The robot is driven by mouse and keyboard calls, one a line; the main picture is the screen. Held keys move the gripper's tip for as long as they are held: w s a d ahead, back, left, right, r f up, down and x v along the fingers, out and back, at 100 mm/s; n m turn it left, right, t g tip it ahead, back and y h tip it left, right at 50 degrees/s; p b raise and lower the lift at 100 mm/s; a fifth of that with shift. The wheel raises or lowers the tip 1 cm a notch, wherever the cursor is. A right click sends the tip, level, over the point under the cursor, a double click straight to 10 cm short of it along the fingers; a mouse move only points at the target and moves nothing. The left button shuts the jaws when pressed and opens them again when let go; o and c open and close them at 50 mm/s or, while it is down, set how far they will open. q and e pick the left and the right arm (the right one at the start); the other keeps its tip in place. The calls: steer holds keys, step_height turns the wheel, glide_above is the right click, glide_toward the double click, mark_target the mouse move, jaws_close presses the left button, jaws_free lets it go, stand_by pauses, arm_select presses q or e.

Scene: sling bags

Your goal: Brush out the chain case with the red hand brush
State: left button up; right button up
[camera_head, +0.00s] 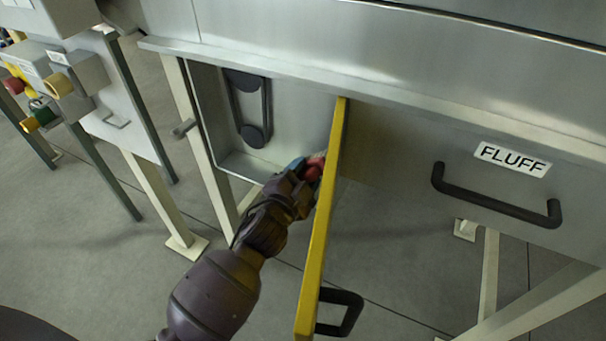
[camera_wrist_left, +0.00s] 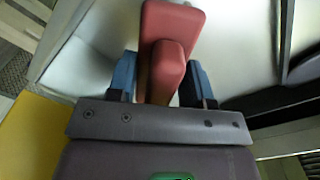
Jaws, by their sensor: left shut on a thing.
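The chain case (camera_head: 290,105) is an open grey metal compartment under the machine's ledge. A black looped chain (camera_head: 249,108) runs round two rollers on its back wall. My left gripper (camera_head: 306,168) is shut on the red hand brush (camera_wrist_left: 172,28) at the case's lower right, beside the yellow door. Only a bit of the brush shows in the head view (camera_head: 314,170). In the left wrist view the blue fingertips (camera_wrist_left: 160,80) are on either side of its red handle, and its head points away over pale metal. Its bristles are hidden. My right gripper is not in view.
The yellow-edged door (camera_head: 322,225) stands open towards me, close to the right of my left arm, with a black handle (camera_head: 340,312). Right of it is a FLUFF drawer (camera_head: 400,160) with a black handle (camera_head: 495,197). Machine legs (camera_head: 203,150) and control boxes (camera_head: 75,85) are at left.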

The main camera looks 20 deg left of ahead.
arm_select(q)
steer(key=shift+w, duration=0.85)
steer(key=shift+r, duration=0.1)
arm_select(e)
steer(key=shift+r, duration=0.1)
arm_select(q)
steer(key=shift+s+r+p, duration=0.1)
steer(key=shift+r+p, duration=1.5)
steer(key=shift+r, duration=0.45)
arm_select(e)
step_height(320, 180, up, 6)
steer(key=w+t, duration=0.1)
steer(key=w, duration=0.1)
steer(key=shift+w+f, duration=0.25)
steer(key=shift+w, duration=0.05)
arm_select(q)
steer(key=shift+f, duration=0.1)
steer(key=shift+w+f+b, duration=0.2)
steer(key=shift+f+b, duration=0.7)
steer(key=shift+f, duration=1.25)
steer(key=shift+c, duration=0.2)
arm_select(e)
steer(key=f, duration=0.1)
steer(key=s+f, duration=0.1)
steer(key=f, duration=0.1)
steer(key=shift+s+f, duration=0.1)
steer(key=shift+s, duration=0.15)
arm_select(q)
steer(key=shift+r, duration=0.1)
